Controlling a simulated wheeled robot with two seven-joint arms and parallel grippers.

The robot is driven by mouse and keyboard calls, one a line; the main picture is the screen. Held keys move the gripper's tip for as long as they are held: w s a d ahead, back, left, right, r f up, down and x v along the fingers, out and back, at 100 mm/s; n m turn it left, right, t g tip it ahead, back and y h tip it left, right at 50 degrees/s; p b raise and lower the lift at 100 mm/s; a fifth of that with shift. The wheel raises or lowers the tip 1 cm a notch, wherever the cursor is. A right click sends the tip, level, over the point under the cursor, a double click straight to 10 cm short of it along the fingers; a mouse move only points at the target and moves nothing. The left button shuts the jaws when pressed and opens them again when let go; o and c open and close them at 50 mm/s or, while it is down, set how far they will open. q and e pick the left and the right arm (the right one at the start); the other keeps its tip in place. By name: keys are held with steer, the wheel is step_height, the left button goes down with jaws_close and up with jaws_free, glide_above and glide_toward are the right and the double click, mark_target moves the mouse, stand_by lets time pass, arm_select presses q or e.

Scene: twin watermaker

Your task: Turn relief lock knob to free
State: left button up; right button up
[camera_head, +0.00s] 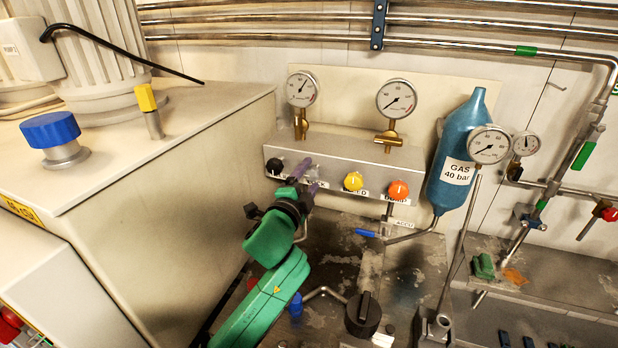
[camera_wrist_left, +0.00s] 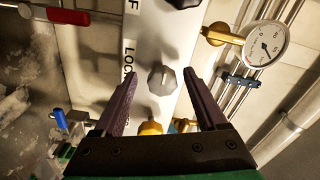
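A silver manifold panel (camera_head: 340,152) carries a row of knobs. In the left wrist view a grey knob (camera_wrist_left: 161,79) sits beside a partly hidden label that starts "LOC" (camera_wrist_left: 129,62). My left gripper (camera_head: 308,176) is at the panel's front, and its purple fingers and wrist hide the grey knob in the head view. In the left wrist view my left gripper (camera_wrist_left: 160,74) is open, with one finger on each side of the grey knob and visible gaps. Whether the fingertips reach the knob's depth is unclear. My right gripper is not in view.
A black knob (camera_head: 275,166), a yellow knob (camera_head: 353,181) and an orange knob (camera_head: 398,190) share the panel. Gauges (camera_head: 397,98) stand above it. A blue gas cylinder (camera_head: 463,140) is to the right, and a large cabinet (camera_head: 170,200) fills the left.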

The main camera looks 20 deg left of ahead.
arm_select(q)
steer(key=shift+r, duration=0.1)
steer(key=s+a+b, duration=0.1)
steer(key=s+b, duration=0.2)
steer(key=s, duration=1.1)
steer(key=shift+s, duration=0.3)
